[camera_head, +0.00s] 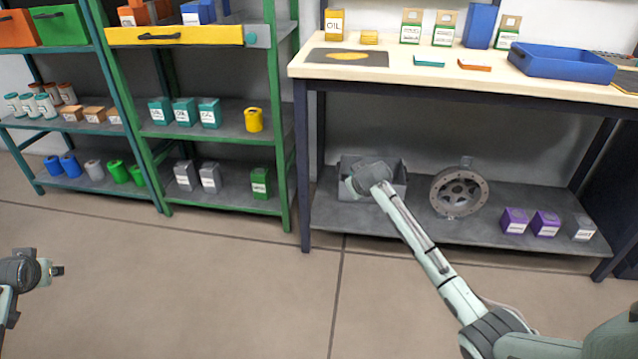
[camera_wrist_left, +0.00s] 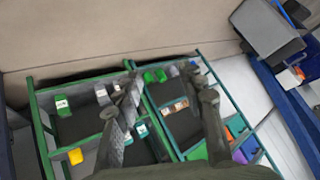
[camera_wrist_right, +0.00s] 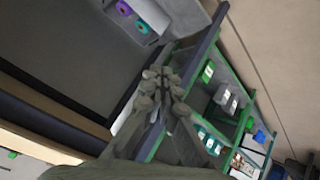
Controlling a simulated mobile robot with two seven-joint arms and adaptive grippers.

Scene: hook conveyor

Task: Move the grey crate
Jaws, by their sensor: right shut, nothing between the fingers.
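The grey crate (camera_head: 400,181) sits on the lower shelf of the workbench, at its left end in the head view. My right arm reaches in over it, and the wrist hides the crate's middle and contents. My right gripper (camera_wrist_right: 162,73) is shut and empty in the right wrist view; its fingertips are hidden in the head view. A grey surface with purple and teal round items shows at the top of the right wrist view; I cannot tell whether it is the crate. My left gripper (camera_head: 54,270) is over open floor at the far left; its fingers (camera_wrist_left: 170,88) are apart and empty.
Right of the crate stands a round metal flange (camera_head: 460,192), then two purple boxes (camera_head: 530,221) and a grey box (camera_head: 581,228). The workbench top (camera_head: 440,76) overhangs the shelf. A green shelf rack (camera_head: 282,150) stands to the left. The floor in front is clear.

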